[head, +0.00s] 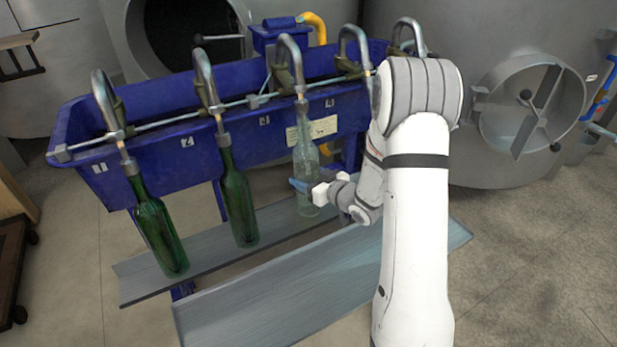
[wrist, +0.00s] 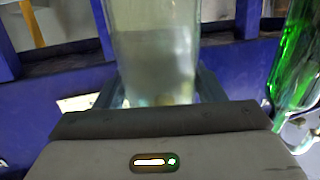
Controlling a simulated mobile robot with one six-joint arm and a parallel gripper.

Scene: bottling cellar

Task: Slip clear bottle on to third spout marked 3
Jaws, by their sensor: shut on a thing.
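The clear bottle (head: 306,155) stands nearly upright under the third spout (head: 290,62), just right of the label 3 (head: 264,121). Its mouth meets the spout's lower end in the head view; how far the tube is inside I cannot tell. My gripper (head: 309,188) is shut on the bottle's lower body. In the wrist view the clear bottle (wrist: 155,45) rises between the two fingers of my gripper (wrist: 157,88). The bottle's base shows just below the fingers, over the grey ledge; whether it touches is unclear.
Green bottles hang on the first spout (head: 158,228) and second spout (head: 237,195), left of the clear one. The blue trough (head: 225,150) lies behind. A grey sloping board (head: 330,272) runs in front. The fourth spout (head: 355,48) is empty, partly behind my arm.

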